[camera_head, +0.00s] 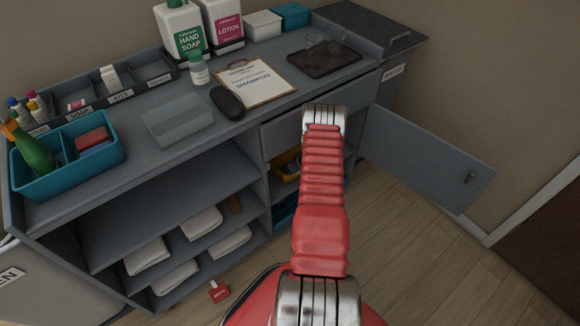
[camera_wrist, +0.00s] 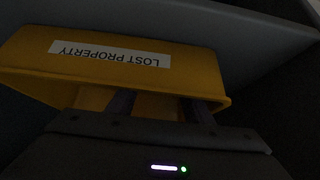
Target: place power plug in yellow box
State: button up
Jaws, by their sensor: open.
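The yellow box (camera_wrist: 195,72) fills much of the wrist view; its white label reads "LOST PROPERTY" upside down. In the head view the yellow box (camera_head: 272,170) shows partly on a cabinet shelf, left of my arm, with something dark at its opening. My gripper (camera_wrist: 160,104) is open, with its two fingers apart and reaching over the box's near rim. I see nothing between the fingers. In the head view my arm hides the gripper. I cannot make out a power plug in either view.
The cabinet door (camera_head: 425,160) stands open at the right. A drawer front (camera_head: 283,130) is above the yellow box. The counter holds a teal caddy (camera_head: 65,180), a clipboard (camera_head: 262,86) and a dark tray (camera_head: 325,62). A red item (camera_head: 218,291) lies on the floor.

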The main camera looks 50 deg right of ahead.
jog(key=v, duration=1.2)
dwell(0.3)
jog(key=shift+s, duration=0.2)
dwell(0.7)
